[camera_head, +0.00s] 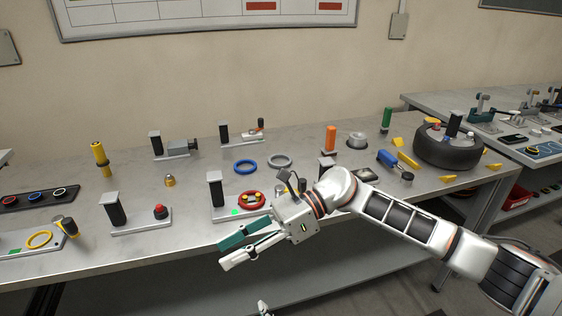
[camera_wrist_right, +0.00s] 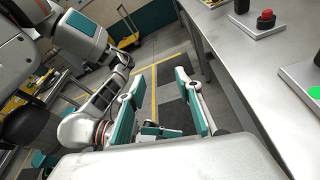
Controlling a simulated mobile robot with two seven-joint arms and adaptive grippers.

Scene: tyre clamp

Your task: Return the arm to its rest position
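My right arm (camera_head: 405,225) reaches in from the right in the head view, bent over the front edge of the table. Its right gripper (camera_head: 226,254) points left, in front of the table edge. Its teal and white fingers stand apart with nothing between them. The right wrist view also shows the right gripper (camera_wrist_right: 158,84) with a clear gap, over the floor beside the table. A small pale part, perhaps of my left arm, shows at the bottom of the head view; its gripper state cannot be made out.
The grey table (camera_head: 150,245) lies close to the right gripper. A black tyre (camera_head: 448,150) lies at the right. Floor is free in front.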

